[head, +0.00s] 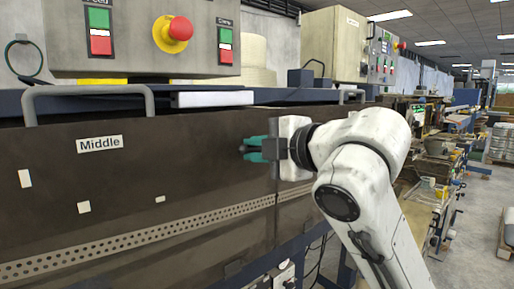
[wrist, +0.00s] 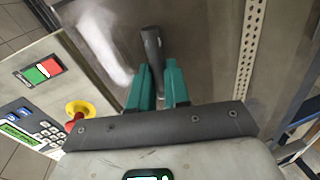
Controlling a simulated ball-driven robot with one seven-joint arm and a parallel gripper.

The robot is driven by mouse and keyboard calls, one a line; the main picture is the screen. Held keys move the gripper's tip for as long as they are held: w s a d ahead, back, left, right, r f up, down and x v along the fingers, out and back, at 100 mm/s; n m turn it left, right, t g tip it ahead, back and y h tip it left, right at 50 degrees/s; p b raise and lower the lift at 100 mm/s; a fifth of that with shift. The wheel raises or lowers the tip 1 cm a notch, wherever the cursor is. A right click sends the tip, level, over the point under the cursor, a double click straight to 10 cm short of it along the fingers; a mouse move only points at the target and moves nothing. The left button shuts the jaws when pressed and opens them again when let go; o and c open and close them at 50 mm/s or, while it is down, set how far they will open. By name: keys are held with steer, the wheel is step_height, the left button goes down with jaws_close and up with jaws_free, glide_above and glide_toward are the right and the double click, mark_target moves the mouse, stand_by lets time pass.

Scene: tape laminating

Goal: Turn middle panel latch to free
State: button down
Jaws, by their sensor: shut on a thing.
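The middle panel (head: 120,180) is a broad dark brown cover with a white "Middle" label (head: 99,144), filling the lower left of the head view. Its latch (wrist: 151,46) is a dark grey bar in the wrist view, standing between the teal fingertips. My gripper (head: 254,150) is at the panel's right part, its fingers pointing left. It is shut on the latch; in the wrist view my gripper (wrist: 158,80) has a finger on each side of the bar. In the head view the fingers hide most of the latch, so its exact turn is hard to tell.
A perforated strip (head: 140,242) runs along the panel's lower part. A bent metal handle (head: 88,92) stands at the panel's top left. Above is a control box (head: 140,55) with a red emergency button (head: 178,30). The aisle (head: 480,210) at right has free floor.

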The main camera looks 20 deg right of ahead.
mark_target(257, 129)
steer(key=m+p, duration=0.1)
steer(key=m, duration=0.1)
steer(key=d+r+m+y+p, duration=0.1)
steer(key=m+p, duration=0.1)
steer(key=m, duration=0.1)
steer(key=r+m+y+p, duration=0.1)
steer(key=m+p, duration=0.1)
steer(key=shift+w+d+r+m, duration=0.25)
steer(key=shift+m, duration=0.05)
steer(key=m, duration=0.1)
steer(key=d+m+y+p, duration=0.1)
steer(key=m, duration=0.1)
steer(key=shift+w+r, duration=0.15)
steer(key=shift+r, duration=0.05)
steer(key=shift+w+d+m+t+p, duration=0.1)
steer(key=shift+d+m+t+p, duration=0.3)
steer(key=shift+m, duration=0.55)
steer(key=shift+w+d+m+t+p, duration=0.15)
steer(key=shift+m+p, duration=0.3)
steer(key=shift+m, duration=0.5)
steer(key=shift+d, duration=0.1)
steer(key=c, duration=1.1)
jaws_free()
steer(key=b+v, duration=0.2)
steer(key=v, duration=0.9)
steer(key=shift+b, duration=0.4)
